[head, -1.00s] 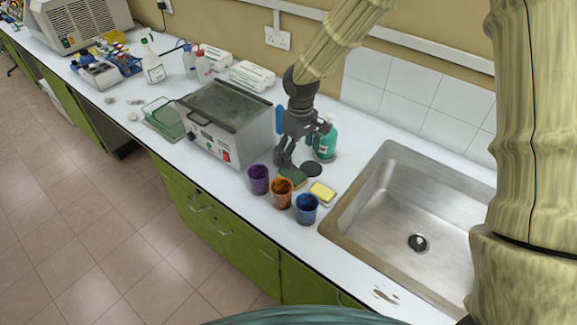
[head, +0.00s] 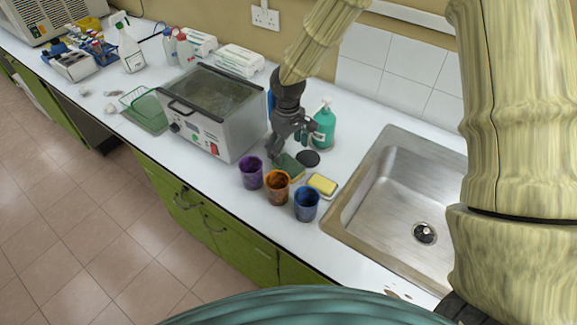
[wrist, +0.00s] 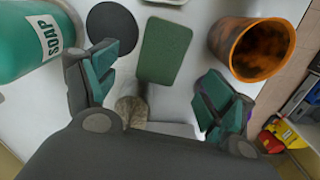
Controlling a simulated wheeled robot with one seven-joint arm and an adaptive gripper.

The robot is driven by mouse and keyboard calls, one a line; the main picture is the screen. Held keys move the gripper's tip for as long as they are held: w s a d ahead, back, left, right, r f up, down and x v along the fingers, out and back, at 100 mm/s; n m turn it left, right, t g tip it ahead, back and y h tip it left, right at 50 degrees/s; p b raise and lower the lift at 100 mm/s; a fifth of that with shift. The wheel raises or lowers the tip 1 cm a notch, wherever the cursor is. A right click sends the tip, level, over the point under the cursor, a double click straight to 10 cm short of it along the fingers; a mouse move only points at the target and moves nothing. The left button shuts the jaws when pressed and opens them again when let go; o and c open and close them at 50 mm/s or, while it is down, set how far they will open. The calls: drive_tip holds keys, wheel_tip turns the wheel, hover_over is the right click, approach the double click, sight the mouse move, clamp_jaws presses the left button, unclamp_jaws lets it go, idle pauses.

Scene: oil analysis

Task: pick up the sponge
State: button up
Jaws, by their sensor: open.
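A flat dark green pad, which looks like a scouring sponge (head: 291,168), lies on the white counter behind the cups. In the wrist view the green pad (wrist: 165,50) lies ahead of my gripper, between the lines of its two fingers. My gripper (head: 279,153) is open and empty, low over the counter at the pad's far left end. Its spread fingers (wrist: 158,82) show in the wrist view. A yellow sponge (head: 322,184) rests on a small pale dish to the right of the green pad. I cannot tell whether the fingers touch the counter.
Purple (head: 251,172), orange (head: 277,187) and blue (head: 306,203) cups stand along the front edge. A black disc (head: 308,158) and green soap bottle (head: 324,125) are behind the pad. A metal bath (head: 210,112) stands left, a sink (head: 400,190) right.

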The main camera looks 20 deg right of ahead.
sight(288, 164)
drive_tip(key=shift+f, duration=0.85)
drive_tip(key=shift+s+f+p, duration=0.15)
drive_tip(key=shift+f+p, duration=0.75)
drive_tip(key=shift+f, duration=0.1)
drive_tip(key=shift+f+p, duration=0.7)
drive_tip(key=shift+f, duration=1.15)
drive_tip(key=c, duration=0.8)
